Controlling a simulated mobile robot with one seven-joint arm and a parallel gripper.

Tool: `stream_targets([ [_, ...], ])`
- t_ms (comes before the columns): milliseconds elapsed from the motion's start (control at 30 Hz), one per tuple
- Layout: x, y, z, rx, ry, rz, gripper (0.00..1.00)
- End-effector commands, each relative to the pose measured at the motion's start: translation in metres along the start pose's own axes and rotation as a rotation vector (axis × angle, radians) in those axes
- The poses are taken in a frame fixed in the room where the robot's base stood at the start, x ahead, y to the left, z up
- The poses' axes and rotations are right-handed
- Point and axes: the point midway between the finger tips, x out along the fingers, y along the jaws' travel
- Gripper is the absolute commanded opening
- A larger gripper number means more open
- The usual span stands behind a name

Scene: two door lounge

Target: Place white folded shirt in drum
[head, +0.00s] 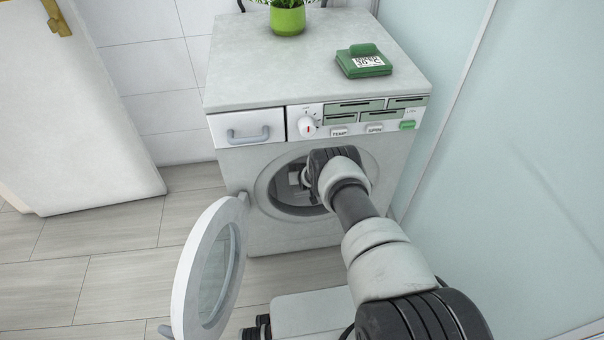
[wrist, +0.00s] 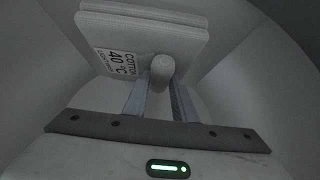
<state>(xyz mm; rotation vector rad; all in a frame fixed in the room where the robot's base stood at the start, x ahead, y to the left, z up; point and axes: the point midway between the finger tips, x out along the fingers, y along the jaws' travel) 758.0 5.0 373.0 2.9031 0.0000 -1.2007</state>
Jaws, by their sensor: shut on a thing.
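The white folded shirt (wrist: 142,40) shows in the wrist view as a flat, pale stack with a label reading "COTTON 40 °C". My gripper (wrist: 161,88) is shut on the rounded knob at the shirt's near side. Grey, dim walls of the drum (wrist: 255,75) surround the shirt and the fingers. In the head view my arm reaches through the round front opening of the washing machine, into the drum (head: 284,192). My wrist covers the right part of the opening, and my fingertips are mostly hidden there. Whether the shirt touches the drum wall is unclear.
The washing machine's round door (head: 208,270) stands open to the left of my arm. A pale wall panel (head: 520,150) is close on the right. Floor (head: 110,260) is clear at left.

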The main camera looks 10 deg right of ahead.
Motion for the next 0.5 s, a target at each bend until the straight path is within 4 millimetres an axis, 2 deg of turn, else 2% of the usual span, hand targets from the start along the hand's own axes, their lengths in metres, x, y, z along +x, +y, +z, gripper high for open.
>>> stream_targets([
  [33, 0.0013, 0.0000, 0.0010, 0.000, 0.001, 0.000, 0.00],
  [67, 0.0016, 0.0000, 0.0021, 0.000, -0.001, 0.000, 0.26],
  [167, 0.0013, 0.0001, 0.0017, 0.000, -0.001, 0.000, 0.43],
  [500, -0.0001, 0.0001, -0.0004, 0.000, 0.000, 0.000, 0.43],
])
